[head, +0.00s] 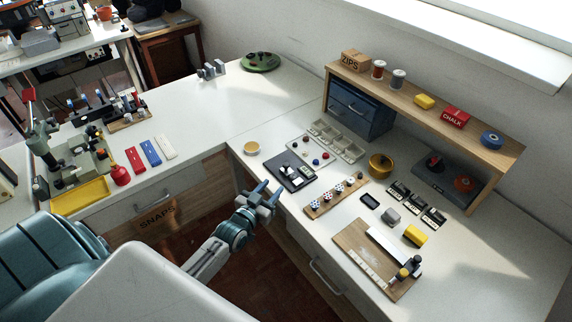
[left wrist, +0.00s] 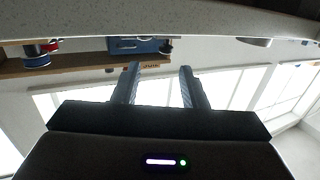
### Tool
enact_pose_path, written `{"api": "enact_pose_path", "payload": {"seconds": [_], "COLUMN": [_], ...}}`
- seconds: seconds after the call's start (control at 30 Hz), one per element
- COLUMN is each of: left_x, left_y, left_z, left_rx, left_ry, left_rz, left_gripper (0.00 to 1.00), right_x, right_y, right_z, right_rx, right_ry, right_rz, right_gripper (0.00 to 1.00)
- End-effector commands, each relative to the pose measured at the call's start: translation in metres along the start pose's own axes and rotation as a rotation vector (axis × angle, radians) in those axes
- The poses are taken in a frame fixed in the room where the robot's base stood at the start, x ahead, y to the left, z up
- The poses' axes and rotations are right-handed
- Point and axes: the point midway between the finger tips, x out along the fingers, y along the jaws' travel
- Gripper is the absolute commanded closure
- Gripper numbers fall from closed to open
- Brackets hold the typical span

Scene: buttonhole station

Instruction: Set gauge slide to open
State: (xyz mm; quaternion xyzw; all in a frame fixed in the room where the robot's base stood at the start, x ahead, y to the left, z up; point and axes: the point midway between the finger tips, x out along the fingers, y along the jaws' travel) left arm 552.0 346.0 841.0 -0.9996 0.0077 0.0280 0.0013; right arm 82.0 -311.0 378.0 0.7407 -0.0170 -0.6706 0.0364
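No part is clearly labelled as the gauge slide. A wooden board (head: 362,258) with a pale ruled strip lies at the front right of the desk, and a dark upright piece (head: 405,271) stands at its right end; this may be the gauge, and its setting is too small to tell. My left gripper (head: 269,190) is by the desk's front edge, left of the button board (head: 335,199) and well away from the ruled board. In the left wrist view its fingers (left wrist: 158,68) are apart with nothing between them. My right gripper is not in view.
A dark tray (head: 290,182) lies just beyond my left gripper. A yellow block (head: 415,235), a grey block (head: 391,215) and small dark cases stand behind the ruled board. A wooden shelf (head: 475,137) runs along the back. The desk's right front is clear.

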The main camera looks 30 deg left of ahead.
Motion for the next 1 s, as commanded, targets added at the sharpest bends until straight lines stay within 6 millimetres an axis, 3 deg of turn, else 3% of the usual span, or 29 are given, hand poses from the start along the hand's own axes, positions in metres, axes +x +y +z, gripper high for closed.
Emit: {"api": "enact_pose_path", "payload": {"seconds": [0.23,0.37,0.5,0.7,1.0], "left_x": [0.014,0.034,0.064,0.084,0.109], "left_y": [-0.010,-0.010,-0.010,-0.010,-0.011], "left_z": [-0.004,-0.005,-0.005,-0.002,-0.007], "left_rx": [-0.004,-0.004,-0.003,-0.003,-0.004], "left_ry": [0.060,0.060,0.060,0.059,0.058], "left_rz": [-0.016,-0.017,-0.017,-0.015,-0.017], "left_gripper": [0.61,0.61,0.61,0.61,0.61], "right_x": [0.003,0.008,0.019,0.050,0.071], "right_y": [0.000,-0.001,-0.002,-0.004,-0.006], "right_z": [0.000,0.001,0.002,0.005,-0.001], "right_rx": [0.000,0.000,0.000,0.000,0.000], "right_ry": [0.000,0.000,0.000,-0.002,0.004], "right_rz": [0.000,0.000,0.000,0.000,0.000], "right_gripper": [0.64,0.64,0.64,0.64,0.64]}}
